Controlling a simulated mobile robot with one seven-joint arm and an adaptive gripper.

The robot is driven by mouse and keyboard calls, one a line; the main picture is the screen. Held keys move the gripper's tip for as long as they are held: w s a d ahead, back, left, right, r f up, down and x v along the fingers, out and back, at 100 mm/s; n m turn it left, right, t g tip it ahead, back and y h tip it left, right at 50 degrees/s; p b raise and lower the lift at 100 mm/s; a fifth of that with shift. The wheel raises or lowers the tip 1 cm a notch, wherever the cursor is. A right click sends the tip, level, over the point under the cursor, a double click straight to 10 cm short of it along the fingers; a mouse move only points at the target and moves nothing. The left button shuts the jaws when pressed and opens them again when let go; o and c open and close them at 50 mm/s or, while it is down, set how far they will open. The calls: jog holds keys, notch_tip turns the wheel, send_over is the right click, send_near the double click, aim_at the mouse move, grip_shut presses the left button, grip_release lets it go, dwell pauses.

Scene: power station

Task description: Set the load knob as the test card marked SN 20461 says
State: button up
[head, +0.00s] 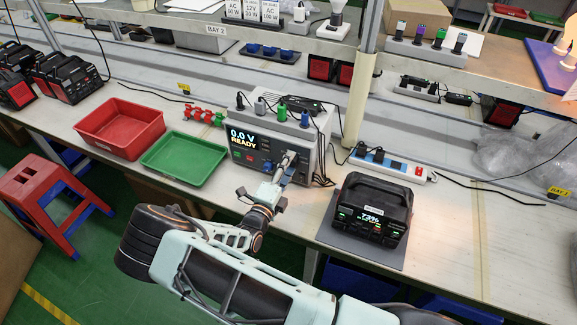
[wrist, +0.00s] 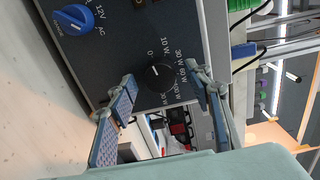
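The load knob (wrist: 155,77) is black and round, on the dark tester panel in the wrist view. Markings around it include 0, 10 W and 30 W; its small pale mark appears to face the 0. My gripper (wrist: 161,76) is open, its fingers on either side of the knob; contact cannot be told. In the head view my gripper (head: 284,168) is at the front of the tester (head: 244,157), hiding the knob. The tester display reads 0.0 V READY. Several white cards (head: 251,11) stand on the shelf, with AC and watt figures; no SN 20461 is readable.
A blue knob (wrist: 72,19) sits beside the load knob. A power station (head: 370,207) showing 73% stands on a grey mat (head: 338,242) to the right. A red tray (head: 119,128) and green tray (head: 184,158) lie left of the tester. Cables run behind.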

jog(key=c, duration=1.1)
jog(key=m+b, duration=1.1)
jog(key=m, duration=1.8)
jog(key=shift+f, duration=0.15)
jog(key=shift+m+b, duration=1.3)
jog(key=shift+m, duration=0.1)
jog(key=shift+r, duration=0.2)
